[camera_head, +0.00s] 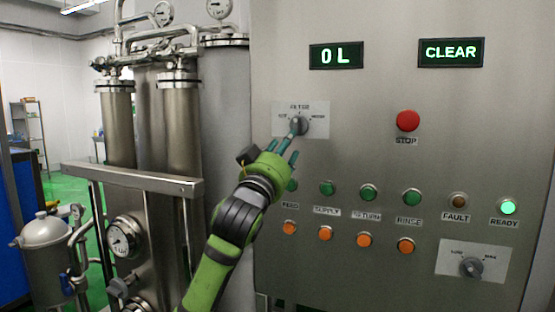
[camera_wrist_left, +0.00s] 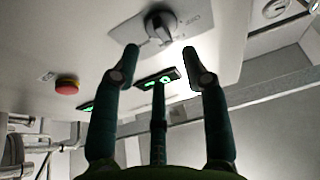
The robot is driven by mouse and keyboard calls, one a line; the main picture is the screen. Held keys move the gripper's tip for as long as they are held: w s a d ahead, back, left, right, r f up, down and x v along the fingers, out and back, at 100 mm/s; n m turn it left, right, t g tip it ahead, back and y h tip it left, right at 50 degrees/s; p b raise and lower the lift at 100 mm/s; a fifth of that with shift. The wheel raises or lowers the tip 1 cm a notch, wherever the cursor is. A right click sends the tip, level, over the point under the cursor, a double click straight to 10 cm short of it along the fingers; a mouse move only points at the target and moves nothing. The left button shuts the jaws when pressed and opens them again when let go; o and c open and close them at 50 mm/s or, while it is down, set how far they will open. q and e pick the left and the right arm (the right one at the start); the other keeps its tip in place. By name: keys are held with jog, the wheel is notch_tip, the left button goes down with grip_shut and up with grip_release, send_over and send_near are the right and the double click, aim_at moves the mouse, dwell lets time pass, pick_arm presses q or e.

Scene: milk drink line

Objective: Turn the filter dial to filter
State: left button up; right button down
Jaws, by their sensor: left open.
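The filter dial (camera_head: 300,125) is a grey knob on a pale plate (camera_head: 320,118) at the upper left of the steel panel. Small labels stand around it; its setting is too small to read surely. My left gripper (camera_head: 288,138) is open just in front of the dial, fingers pointing at it and partly covering its lower left. In the left wrist view the dial (camera_wrist_left: 160,24) shows beyond the open fingertips (camera_wrist_left: 161,57), roughly centred between the two side fingers. I see no grip on it. My right gripper is not in view.
A red stop button (camera_head: 407,121) sits right of the dial. Rows of green and orange buttons lie below, with my forearm near the left ones. Another dial (camera_head: 471,267) is at the lower right. Steel pipes and a pressure gauge (camera_head: 122,239) stand left of the panel.

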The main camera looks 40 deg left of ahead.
pick_arm(q)
jog(key=shift+v, duration=2.4)
jog(key=shift+r, duration=0.1)
